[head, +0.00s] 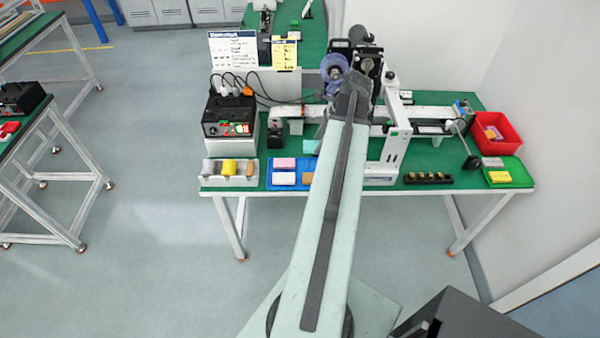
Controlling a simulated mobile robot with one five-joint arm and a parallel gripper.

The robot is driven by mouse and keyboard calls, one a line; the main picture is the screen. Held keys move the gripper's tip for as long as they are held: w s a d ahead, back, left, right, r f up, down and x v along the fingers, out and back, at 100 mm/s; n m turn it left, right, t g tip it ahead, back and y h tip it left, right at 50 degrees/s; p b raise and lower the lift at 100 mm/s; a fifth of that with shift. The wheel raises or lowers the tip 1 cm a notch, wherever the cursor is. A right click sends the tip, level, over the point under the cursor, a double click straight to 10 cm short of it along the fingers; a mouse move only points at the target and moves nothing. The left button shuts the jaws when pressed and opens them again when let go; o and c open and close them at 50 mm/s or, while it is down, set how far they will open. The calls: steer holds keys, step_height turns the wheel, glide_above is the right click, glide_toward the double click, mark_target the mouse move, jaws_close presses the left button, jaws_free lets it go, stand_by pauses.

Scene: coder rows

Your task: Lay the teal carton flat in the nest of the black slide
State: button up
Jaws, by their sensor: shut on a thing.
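My arm runs up the middle of the head view and hides the table behind it; my gripper and its fingers are not visible. A small teal piece (311,147), likely the teal carton, shows just left of my arm, above the back edge of the blue tray. Its right side is hidden by the arm. I cannot tell whether it is held or resting. A small black block (275,136) stands left of it, in front of the white track; I cannot tell whether this is the black slide, and no nest can be made out.
The blue tray (269,181) holds pink, white and brown pieces. A white rack (207,175) with yellow and other rolls is left of it. A black control box (228,117), a white upright frame (397,135), a red bin (497,148) and a green tray (519,174) crowd the green table.

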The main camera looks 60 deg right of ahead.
steer(key=s+a+f+b, duration=0.2)
steer(key=f+b, duration=0.6)
steer(key=f, duration=0.1)
steer(key=s+a+f+b, duration=0.1)
steer(key=a+f+b, duration=0.2)
steer(key=f+b, duration=0.55)
steer(key=w+d, duration=0.3)
steer(key=d, duration=0.1)
steer(key=w+d, duration=0.3)
steer(key=d, duration=0.2)
steer(key=w+d+b, duration=0.1)
steer(key=w+d, duration=0.2)
steer(key=d, duration=0.1)
steer(key=shift+d+f, duration=0.25)
step_height(320, 180, down, 4)
steer(key=b, duration=0.4)
steer(key=shift+d, duration=0.1)
steer(key=shift+r, duration=0.2)
steer(key=shift+f, duration=0.15)
steer(key=o, duration=1.1)
steer(key=shift+o, duration=0.2)
